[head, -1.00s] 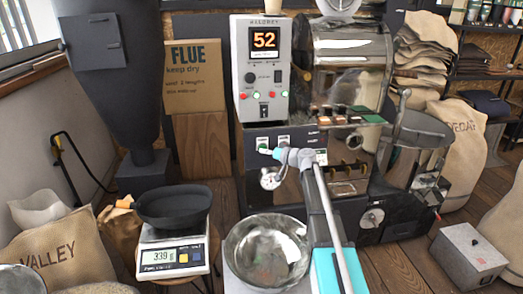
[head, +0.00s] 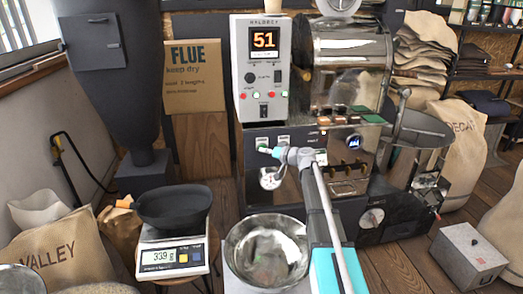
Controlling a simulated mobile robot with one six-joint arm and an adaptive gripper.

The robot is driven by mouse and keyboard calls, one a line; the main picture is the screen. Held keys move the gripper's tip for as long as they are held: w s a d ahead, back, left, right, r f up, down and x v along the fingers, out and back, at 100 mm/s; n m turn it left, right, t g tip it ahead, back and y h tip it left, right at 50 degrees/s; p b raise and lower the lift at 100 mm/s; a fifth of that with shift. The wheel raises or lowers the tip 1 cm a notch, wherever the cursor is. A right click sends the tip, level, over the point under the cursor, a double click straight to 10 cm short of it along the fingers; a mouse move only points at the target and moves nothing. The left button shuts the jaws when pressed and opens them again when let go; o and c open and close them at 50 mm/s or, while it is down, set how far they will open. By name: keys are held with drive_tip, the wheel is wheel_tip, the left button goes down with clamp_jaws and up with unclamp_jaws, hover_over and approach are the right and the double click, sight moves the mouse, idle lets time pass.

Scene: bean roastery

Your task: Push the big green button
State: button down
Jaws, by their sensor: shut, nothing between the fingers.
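A green button (head: 263,149) shows on the dark lower front of the roasting machine, below a small white label. My gripper (head: 269,151) is at this panel, shut and empty, with its fingers pointing left toward the green button. The tips are beside or over the button's edge; I cannot tell whether they touch it. Part of the button is hidden by the fingers. A second white label (head: 284,139) sits to the right, and what is under it is hidden by my wrist.
A grey control box (head: 264,70) above shows 51 and has small red and green lights. A round gauge (head: 270,178) sits just below my gripper. A steel bowl (head: 267,252) and a scale (head: 172,255) with a black pan stand in front.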

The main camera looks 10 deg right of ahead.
drive_tip(key=shift+s, duration=0.1)
idle(0.5)
drive_tip(key=shift+s, duration=0.7)
drive_tip(key=shift+s, duration=2.5)
